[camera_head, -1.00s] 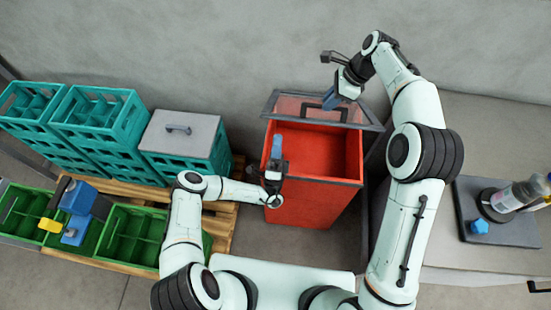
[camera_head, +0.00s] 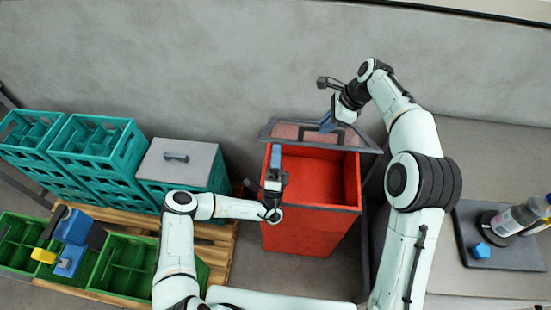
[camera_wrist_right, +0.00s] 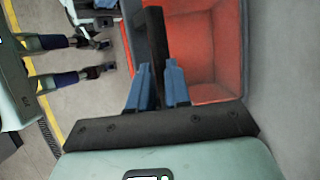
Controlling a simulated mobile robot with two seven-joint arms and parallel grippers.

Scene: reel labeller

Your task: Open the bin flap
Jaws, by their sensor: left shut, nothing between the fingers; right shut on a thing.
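The red bin (camera_head: 308,232) stands in the middle of the head view, its top open and its red inside visible. Its flap (camera_head: 287,131), a see-through panel in a dark frame, is raised at the bin's rear edge. My right gripper (camera_head: 327,123) is shut on the flap's dark handle (camera_head: 341,136). In the right wrist view its blue fingers (camera_wrist_right: 158,85) have the dark handle bar (camera_wrist_right: 155,35) between them. My left gripper (camera_head: 276,156) is shut and empty, above the bin's left front part.
Teal crates (camera_head: 97,145) and a grey-lidded crate (camera_head: 182,160) stand left of the bin. Green crates (camera_head: 125,262) with a blue tool (camera_head: 72,228) are at front left. A counter on the right holds a dark mat (camera_head: 500,246) with a bottle (camera_head: 520,215). A grey wall is behind.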

